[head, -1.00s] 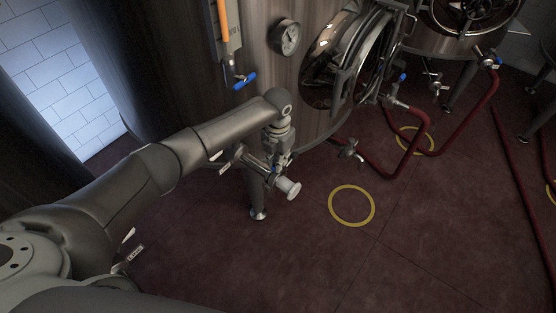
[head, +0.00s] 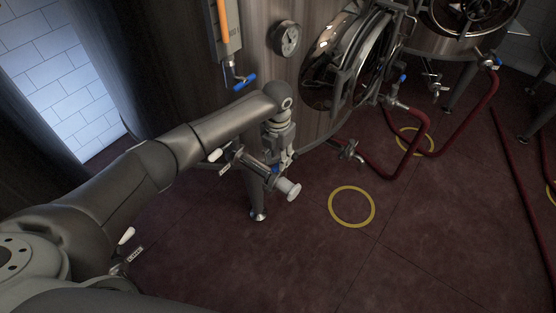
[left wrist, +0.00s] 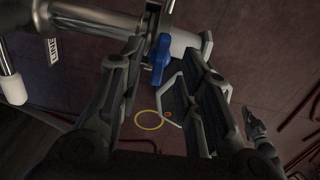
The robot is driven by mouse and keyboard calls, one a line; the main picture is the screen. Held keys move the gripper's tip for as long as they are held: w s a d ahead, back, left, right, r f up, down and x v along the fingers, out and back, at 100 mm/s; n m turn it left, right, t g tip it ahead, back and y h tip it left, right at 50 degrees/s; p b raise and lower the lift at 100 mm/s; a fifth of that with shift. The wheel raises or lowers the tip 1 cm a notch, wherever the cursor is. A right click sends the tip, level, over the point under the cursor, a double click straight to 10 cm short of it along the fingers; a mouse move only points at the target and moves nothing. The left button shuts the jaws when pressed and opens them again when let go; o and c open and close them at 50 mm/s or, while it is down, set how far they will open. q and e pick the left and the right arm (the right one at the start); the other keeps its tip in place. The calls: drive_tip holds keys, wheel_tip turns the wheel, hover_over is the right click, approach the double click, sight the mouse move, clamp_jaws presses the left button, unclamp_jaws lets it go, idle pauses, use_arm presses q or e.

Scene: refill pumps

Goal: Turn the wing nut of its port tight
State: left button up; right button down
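A pipe outlet with a blue valve handle and a white round end cap (head: 289,190) sticks out in front of the tank's leg. The blue handle (left wrist: 158,55) and white cap (left wrist: 206,45) also show in the left wrist view. My left gripper (head: 281,160) points down at this outlet from above. In the left wrist view its two fingers (left wrist: 163,60) are apart, with the blue handle visible in the gap and the cap beyond the right fingertip. I cannot tell whether a finger touches the fitting. I cannot make out the wing nut clearly.
The steel tank (head: 170,50) with its gauge (head: 286,38) and round hatch (head: 340,60) stands close behind the arm. Another tap (head: 350,150) is to the right. Red hoses (head: 485,105) lie beyond it. The floor around the yellow ring (head: 351,206) is clear.

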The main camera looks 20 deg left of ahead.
use_arm(q)
wheel_tip(320, 180, up, 10)
drive_tip(key=shift+f, duration=0.15)
idle(0.5)
